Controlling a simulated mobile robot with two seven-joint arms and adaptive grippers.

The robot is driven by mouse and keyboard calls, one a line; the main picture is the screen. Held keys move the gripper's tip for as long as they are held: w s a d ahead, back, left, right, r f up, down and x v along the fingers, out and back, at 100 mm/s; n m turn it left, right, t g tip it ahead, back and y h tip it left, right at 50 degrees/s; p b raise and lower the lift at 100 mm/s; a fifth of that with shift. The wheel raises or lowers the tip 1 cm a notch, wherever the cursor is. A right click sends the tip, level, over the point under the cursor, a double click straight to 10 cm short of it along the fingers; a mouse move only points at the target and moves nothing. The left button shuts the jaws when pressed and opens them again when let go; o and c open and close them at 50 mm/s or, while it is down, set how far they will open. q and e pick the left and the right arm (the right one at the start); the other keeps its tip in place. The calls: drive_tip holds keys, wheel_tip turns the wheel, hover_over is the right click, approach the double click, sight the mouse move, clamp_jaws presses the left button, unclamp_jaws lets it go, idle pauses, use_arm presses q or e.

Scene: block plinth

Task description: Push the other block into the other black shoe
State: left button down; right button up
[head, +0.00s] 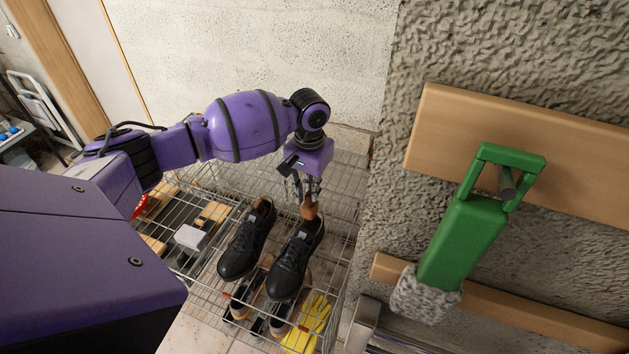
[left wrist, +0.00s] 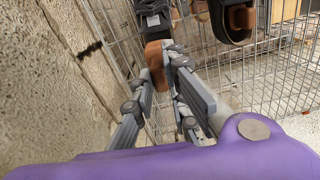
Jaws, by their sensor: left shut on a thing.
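Two black lace-up shoes stand side by side on the wire rack, toes toward the bottom of the head view. My left gripper (head: 308,192) is shut on a brown wooden block (head: 310,210) at the heel opening of the right-hand shoe (head: 291,265). How deep that block sits is hard to tell. The left-hand shoe (head: 243,247) has another brown block (head: 263,206) in its opening. In the left wrist view, the held block (left wrist: 154,62) is between the fingers, close to the near shoe (left wrist: 152,17). My right gripper is not in view.
The wire rack (head: 341,241) has a lower level with more shoes and yellow gloves (head: 309,325). Brushes and a pale box (head: 190,236) lie left of the shoes. A rough wall with a green-handled tool (head: 463,240) rises at the right.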

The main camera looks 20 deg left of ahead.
sight(310, 204)
use_arm(q)
drive_tip(key=shift+f, duration=0.3)
drive_tip(key=shift+s+f+b, duration=0.15)
drive_tip(key=shift+f+b, duration=0.2)
drive_tip(key=shift+f, duration=0.15)
wheel_tip(310, 204, down, 2)
drive_tip(key=shift+b, duration=0.5)
drive_tip(key=shift+f+b, duration=0.75)
drive_tip(key=shift+f, duration=0.55)
drive_tip(key=shift+r, duration=0.3)
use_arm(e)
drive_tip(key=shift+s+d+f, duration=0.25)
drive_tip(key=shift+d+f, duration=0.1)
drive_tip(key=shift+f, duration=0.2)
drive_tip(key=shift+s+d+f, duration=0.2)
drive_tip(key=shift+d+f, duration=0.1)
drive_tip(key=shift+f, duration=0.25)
use_arm(q)
drive_tip(key=shift+p, duration=0.5)
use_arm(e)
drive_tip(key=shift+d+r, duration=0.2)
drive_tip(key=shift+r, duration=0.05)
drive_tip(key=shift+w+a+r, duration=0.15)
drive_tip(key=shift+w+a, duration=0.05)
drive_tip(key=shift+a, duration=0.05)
